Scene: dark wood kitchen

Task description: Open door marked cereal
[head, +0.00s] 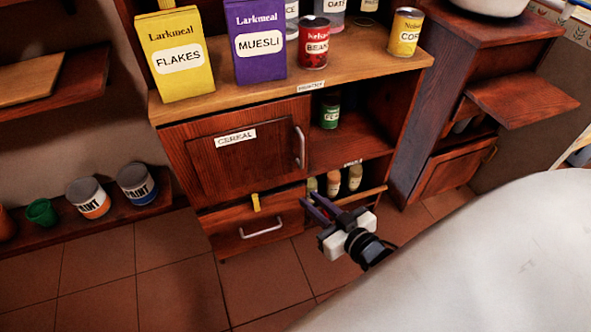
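The cereal door (240,171) is a reddish wood panel under the counter, with a white CEREAL label (236,136) near its top. It looks closed. Its pale vertical bar handle (299,147) is on the right side. My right gripper (308,204) is below and slightly right of this handle, apart from it, in front of the low shelf. Its two dark fingers point up and left, with a gap between them and nothing held. My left gripper is out of view.
A drawer (285,216) with a pale handle (261,228) lies under the door. A yellow FLAKES box (178,85), a purple MUESLI box (258,65) and cans stand on the counter (340,72). Small jars (333,183) stand behind my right gripper. Tiled floor is clear in front.

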